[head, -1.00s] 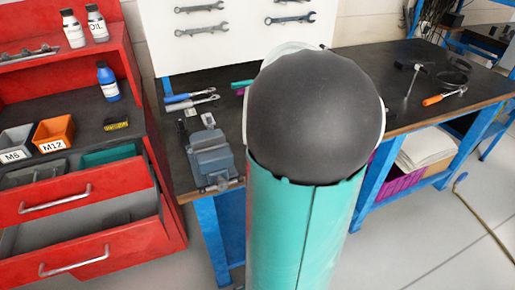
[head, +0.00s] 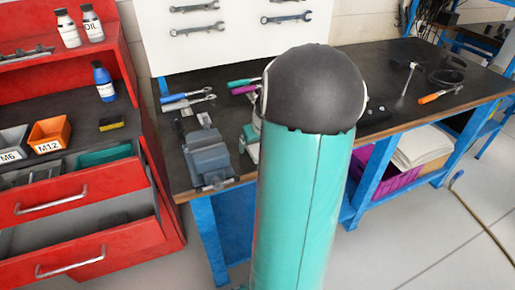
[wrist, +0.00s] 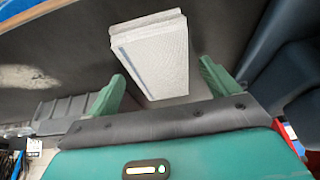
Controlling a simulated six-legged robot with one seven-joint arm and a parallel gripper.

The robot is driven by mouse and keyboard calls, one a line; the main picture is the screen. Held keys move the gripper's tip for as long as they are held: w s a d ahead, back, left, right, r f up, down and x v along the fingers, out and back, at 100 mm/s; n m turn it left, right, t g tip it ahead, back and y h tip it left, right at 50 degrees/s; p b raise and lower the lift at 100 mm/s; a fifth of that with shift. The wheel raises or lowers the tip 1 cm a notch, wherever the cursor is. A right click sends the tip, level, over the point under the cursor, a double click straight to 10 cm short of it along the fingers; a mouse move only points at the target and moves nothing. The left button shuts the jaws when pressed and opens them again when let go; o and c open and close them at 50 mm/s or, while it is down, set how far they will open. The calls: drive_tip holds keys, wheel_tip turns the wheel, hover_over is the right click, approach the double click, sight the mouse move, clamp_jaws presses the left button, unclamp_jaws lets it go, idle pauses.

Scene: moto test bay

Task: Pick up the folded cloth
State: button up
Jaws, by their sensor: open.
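The folded cloth (wrist: 152,55) shows in the wrist view as a pale, layered, textured block with a bluish stripe along one side. It lies on a dark surface. My gripper (wrist: 162,69) is open, with one green finger on each side of the cloth's near part. The cloth lies between and beyond the fingertips, and I cannot tell whether they touch it. In the head view my arm hides the gripper, and I cannot make out this cloth on the bench there.
The workbench (head: 405,108) carries a vise (head: 208,160), ratchets (head: 188,100) and a hammer (head: 408,80). A pale stack (head: 425,147) and a purple crate (head: 392,183) sit on its lower shelf. A red drawer cabinet (head: 85,200) with open drawers stands left.

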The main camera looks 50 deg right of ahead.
sight(257, 145)
drive_tip(key=shift+f, duration=0.1)
drive_tip(key=c, duration=1.1)
drive_tip(key=shift+o, duration=0.2)
wheel_tip(257, 145, up, 4)
drive_tip(key=shift+f, duration=0.15)
drive_tip(key=s+a+r, duration=0.4)
drive_tip(key=s+r, duration=0.5)
drive_tip(key=s, duration=0.4)
drive_tip(key=shift+s+a+r, duration=0.15)
drive_tip(key=shift+a+r, duration=0.05)
drive_tip(key=shift+r, duration=0.05)
